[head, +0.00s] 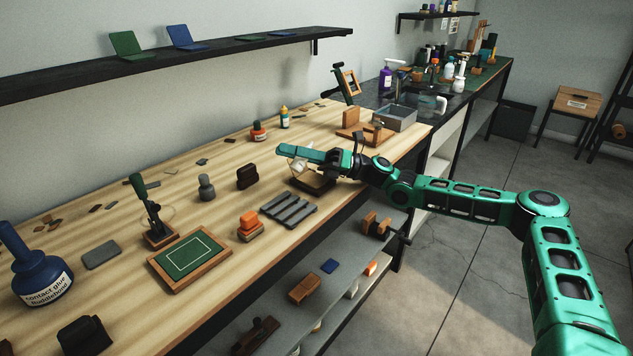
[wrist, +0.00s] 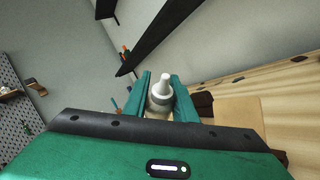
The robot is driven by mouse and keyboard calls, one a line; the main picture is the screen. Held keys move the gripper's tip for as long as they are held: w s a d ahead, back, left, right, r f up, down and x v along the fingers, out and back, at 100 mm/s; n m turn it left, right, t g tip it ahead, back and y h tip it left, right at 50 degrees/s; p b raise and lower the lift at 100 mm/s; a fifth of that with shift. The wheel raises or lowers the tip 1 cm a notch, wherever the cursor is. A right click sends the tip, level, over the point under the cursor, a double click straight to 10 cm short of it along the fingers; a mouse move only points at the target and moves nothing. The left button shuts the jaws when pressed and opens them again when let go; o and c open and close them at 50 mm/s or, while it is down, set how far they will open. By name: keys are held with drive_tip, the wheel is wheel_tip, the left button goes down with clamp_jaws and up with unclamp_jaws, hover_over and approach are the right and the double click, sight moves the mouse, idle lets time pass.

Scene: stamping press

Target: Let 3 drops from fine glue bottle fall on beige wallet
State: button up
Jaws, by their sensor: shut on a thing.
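My gripper (head: 288,151) is shut on a small white bottle with a narrow nozzle, the fine glue bottle (head: 299,168). In the wrist view the bottle (wrist: 160,97) sits between the two green fingers (wrist: 160,80). The gripper partly hides it in the head view, and I cannot tell its exact tilt. A flat beige piece, seemingly the beige wallet (wrist: 237,114), lies beside a dark brown block on the bench in the wrist view. In the head view a dark-edged holder (head: 322,187) is below the gripper, its top mostly hidden. No drops are visible.
A grey ribbed rack (head: 288,209), an orange-topped stamp (head: 249,222) and a dark brown block (head: 247,176) stand left of the gripper. A wooden stand (head: 352,125) and a grey bin (head: 397,118) are behind it. Open wood lies toward the wall.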

wheel_tip(320, 180, up, 8)
drive_tip(key=m+t+y, duration=0.4)
drive_tip(key=m, duration=0.3)
drive_tip(key=shift+w+r+m+t, duration=0.2)
drive_tip(key=shift+m+t, duration=0.1)
drive_tip(key=shift+t, duration=0.1)
drive_tip(key=shift+d, duration=0.1)
drive_tip(key=r+m+t, duration=0.1)
drive_tip(key=m+t, duration=0.1)
drive_tip(key=m, duration=0.1)
drive_tip(key=r+m+t, duration=0.1)
drive_tip(key=m+t, duration=0.1)
drive_tip(key=t, duration=0.1)
drive_tip(key=m+t, duration=0.3)
drive_tip(key=shift+w+d+r+m, duration=0.3)
drive_tip(key=shift+w+d+r, duration=0.1)
idle(1.7)
